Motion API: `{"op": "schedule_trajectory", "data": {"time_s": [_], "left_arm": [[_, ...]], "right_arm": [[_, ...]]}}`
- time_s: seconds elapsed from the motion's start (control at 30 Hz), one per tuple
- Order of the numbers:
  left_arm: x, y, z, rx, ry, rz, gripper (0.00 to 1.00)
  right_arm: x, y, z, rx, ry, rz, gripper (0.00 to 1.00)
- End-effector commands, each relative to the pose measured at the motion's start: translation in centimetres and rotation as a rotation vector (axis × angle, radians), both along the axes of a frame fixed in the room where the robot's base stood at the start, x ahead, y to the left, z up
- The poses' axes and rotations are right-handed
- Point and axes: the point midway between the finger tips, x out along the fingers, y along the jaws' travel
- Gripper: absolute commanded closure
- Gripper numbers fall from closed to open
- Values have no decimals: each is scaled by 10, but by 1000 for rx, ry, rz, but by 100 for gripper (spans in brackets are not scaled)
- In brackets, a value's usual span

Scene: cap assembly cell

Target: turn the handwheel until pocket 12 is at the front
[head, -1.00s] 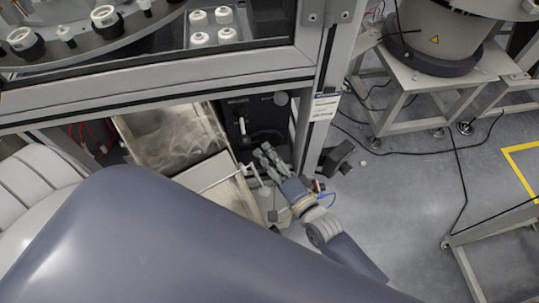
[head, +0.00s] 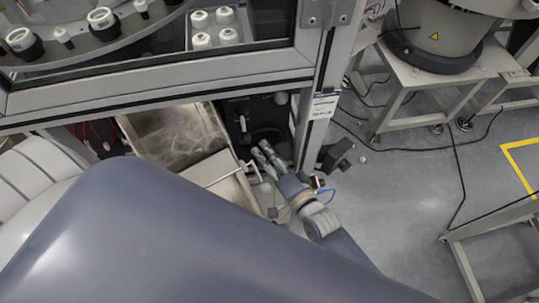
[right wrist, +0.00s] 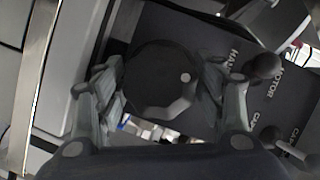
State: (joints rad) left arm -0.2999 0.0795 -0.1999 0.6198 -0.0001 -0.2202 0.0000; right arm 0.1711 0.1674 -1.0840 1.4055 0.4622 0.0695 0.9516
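The handwheel (right wrist: 160,80) is a dark, many-sided disc with a small pale spot on it, on a black panel lettered "HAN…" and "MOTOR" in the right wrist view. My right gripper (right wrist: 163,92) is open, with one finger at each side of the wheel; I cannot tell whether they touch it. In the head view my right gripper (head: 266,158) is at the black panel (head: 240,112) below the machine frame. The ring of pockets (head: 88,42) shows in part at top left with white and black caps; no pocket number is legible. My left gripper is not in view.
Black ball-ended levers (right wrist: 265,67) stick out right of the wheel. An open metal tray (head: 205,180) lies left of the panel. A frame post (head: 316,110) stands at the right. A round drum (head: 430,40) sits on a stand, with cables on the floor.

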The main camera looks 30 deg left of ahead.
Motion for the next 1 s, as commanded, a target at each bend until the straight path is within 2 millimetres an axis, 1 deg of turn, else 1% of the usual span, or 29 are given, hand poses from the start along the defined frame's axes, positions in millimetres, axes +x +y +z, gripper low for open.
{"op": "schedule_trajectory", "data": {"time_s": [0.23,0.37,0.47,0.7,0.8,0.9,1.0], "left_arm": [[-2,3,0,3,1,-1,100],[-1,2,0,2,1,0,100],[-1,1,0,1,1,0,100],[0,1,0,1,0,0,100],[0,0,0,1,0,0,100],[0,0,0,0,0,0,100],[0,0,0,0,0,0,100]], "right_arm": [[0,-1,0,1,1,0,37],[-5,-10,1,-1,2,-1,37],[-14,-23,3,-2,2,-1,37],[-41,-66,10,-3,3,-1,37],[-51,-80,14,-1,2,0,37],[-57,-91,16,0,1,-1,37],[-61,-97,18,1,1,0,37]]}}
